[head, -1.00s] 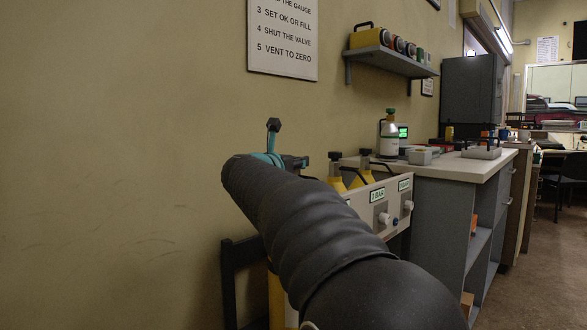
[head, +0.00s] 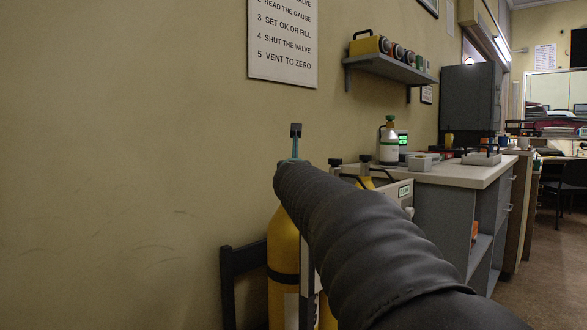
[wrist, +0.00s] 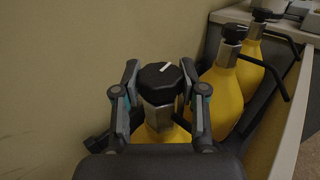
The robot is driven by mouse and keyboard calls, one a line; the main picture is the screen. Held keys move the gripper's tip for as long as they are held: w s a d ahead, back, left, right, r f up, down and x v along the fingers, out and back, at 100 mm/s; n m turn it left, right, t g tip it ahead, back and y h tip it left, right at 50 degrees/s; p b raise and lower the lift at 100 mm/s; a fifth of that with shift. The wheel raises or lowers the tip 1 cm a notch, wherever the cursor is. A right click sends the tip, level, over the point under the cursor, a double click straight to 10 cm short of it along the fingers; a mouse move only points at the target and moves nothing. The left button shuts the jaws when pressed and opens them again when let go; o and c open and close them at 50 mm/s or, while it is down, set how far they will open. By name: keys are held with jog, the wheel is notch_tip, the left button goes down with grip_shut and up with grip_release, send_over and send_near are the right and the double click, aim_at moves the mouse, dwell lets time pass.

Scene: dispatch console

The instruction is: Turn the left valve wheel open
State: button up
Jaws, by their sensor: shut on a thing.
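The left valve wheel (wrist: 160,76) is a black lobed knob with a white line on top. It sits on a metal neck above a yellow cylinder (wrist: 160,133). My gripper (wrist: 159,80) has one finger on each side of the wheel in the wrist view and is shut on it. In the head view the left yellow cylinder (head: 284,240) stands by the wall, while my arm hides its wheel and most of my gripper. Two more yellow cylinders with black wheels, the middle (wrist: 232,34) and the far one (wrist: 262,15), stand to the right.
A pale panel edge (wrist: 297,125) runs along the right of the cylinders. A counter (head: 470,173) with a bottle (head: 389,143) and small trays lies beyond. A shelf (head: 388,68) hangs on the wall above. The wall on the left is bare beside my arm.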

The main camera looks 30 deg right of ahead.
jog(key=o, duration=1.2)
jog(key=shift+c, duration=0.2)
jog(key=v, duration=1.2)
